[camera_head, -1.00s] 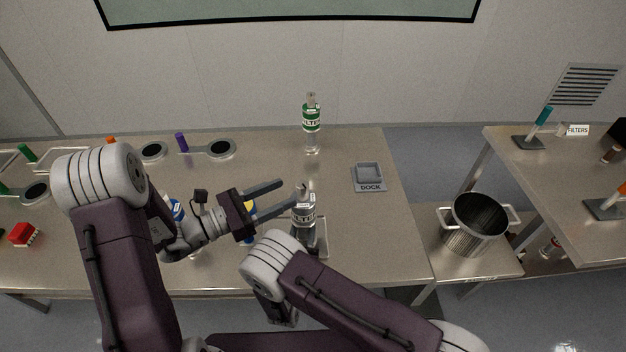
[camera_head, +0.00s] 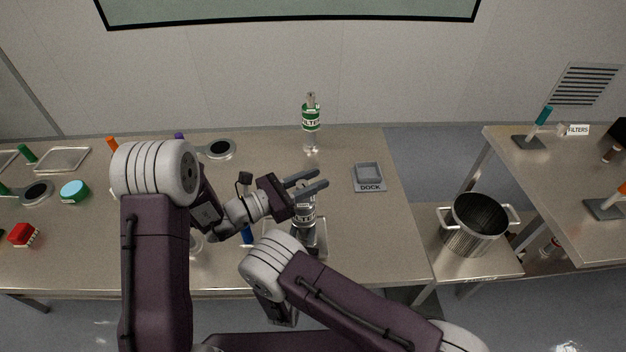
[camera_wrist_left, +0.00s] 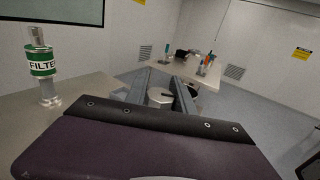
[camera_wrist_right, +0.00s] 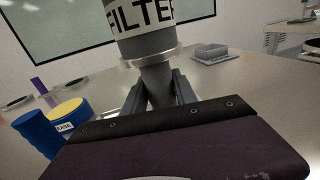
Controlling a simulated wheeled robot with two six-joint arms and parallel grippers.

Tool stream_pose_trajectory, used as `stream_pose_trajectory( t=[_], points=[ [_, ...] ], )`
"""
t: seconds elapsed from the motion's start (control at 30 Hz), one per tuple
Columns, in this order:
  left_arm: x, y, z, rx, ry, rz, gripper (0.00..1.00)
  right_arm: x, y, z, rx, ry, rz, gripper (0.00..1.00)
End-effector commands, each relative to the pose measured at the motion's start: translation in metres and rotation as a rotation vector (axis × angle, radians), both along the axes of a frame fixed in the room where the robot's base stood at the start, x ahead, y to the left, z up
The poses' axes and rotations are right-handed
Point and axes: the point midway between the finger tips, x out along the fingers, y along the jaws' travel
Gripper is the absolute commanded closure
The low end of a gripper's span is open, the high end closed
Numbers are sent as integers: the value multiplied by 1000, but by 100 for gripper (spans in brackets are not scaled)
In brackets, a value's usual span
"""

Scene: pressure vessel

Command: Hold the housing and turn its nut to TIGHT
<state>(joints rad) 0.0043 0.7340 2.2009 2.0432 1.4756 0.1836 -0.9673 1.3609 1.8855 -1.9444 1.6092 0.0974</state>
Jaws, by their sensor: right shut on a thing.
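The housing with a grey-white FILTER label (camera_head: 305,216) stands upright by the tray at the table's front; it fills the top of the right wrist view (camera_wrist_right: 145,22). My right gripper (camera_wrist_right: 160,92) is shut on its narrow grey lower part. My left gripper (camera_head: 315,179) is open at the housing's top, its fingers pointing right. The fingers hide the nut in the head view, and I cannot tell whether it is between them. The left wrist view shows the fingers apart (camera_wrist_left: 162,84), with a pale round shape visible between them.
A green-labelled filter (camera_head: 311,118) stands behind, and a grey DOCK (camera_head: 370,178) lies to the right. A blue cylinder (camera_wrist_right: 35,130) and a yellow-lidded jar (camera_wrist_right: 72,112) stand near the right gripper. A steel pot (camera_head: 478,225) stands between the tables.

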Motion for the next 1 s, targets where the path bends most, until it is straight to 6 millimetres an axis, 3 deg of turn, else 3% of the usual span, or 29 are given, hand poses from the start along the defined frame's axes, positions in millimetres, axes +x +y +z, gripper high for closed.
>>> stream_pose_trajectory(
  t=[0.27, 1.0],
  points=[
    [0, 0, 1, -3, -3, -35, 100, 0, 0, 0, 0, 1, 0, 100],
    [-12, -4, 1, -4, -4, -457, 100, 0, 0, 0, -1, 1, 2, 100]
  ],
)
